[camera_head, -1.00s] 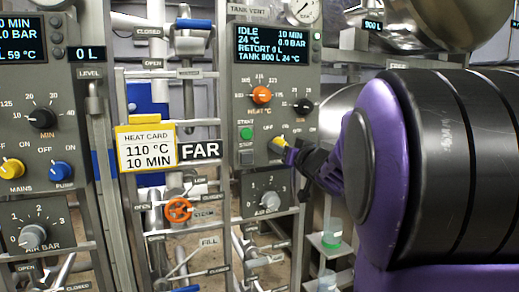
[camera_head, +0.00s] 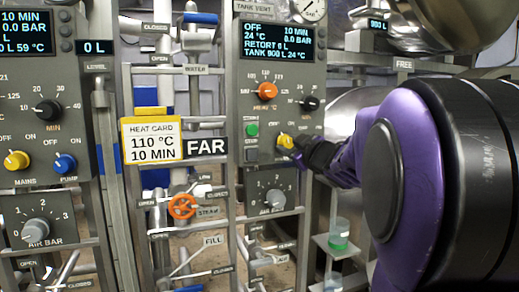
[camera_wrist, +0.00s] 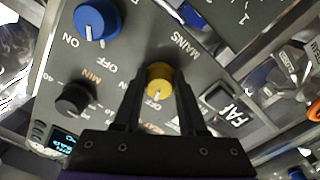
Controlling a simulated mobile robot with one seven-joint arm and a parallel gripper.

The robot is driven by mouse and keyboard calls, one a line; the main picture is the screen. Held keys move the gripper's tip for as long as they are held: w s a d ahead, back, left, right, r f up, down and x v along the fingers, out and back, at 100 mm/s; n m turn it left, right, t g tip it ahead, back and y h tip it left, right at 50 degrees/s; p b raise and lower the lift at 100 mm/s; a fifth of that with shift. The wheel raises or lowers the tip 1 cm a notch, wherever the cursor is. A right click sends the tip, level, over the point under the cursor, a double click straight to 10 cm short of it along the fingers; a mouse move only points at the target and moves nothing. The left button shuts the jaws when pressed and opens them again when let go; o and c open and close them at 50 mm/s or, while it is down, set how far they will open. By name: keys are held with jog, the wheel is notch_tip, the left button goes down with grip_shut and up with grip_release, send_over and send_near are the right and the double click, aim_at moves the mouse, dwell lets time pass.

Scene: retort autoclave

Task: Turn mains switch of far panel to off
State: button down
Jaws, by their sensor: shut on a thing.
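The far panel (camera_head: 249,76) stands in the middle of the head view, beside a "FAR" label. Its screen (camera_head: 277,40) reads "OFF", 10 min, 24 °C, 0.0 bar. Its yellow mains switch (camera_head: 285,141) sits low on the right of the panel, partly hidden by my gripper (camera_head: 296,148). In the wrist view the mains switch (camera_wrist: 158,78) lies between the two fingers of my gripper (camera_wrist: 157,88), which are shut on it. Its white pointer mark faces the "OFF" label.
A nearer panel (camera_head: 82,110) at the left has its own yellow mains knob (camera_head: 16,160) and blue pump knob (camera_head: 64,163). A green start button (camera_head: 251,130) is left of the far mains switch. The blue knob (camera_wrist: 97,19) is close to my fingers in the wrist view.

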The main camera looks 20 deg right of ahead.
jog(key=shift+n+b, duration=0.3)
jog(key=shift+n, duration=0.8)
jog(key=shift+c, duration=2.3)
grip_release()
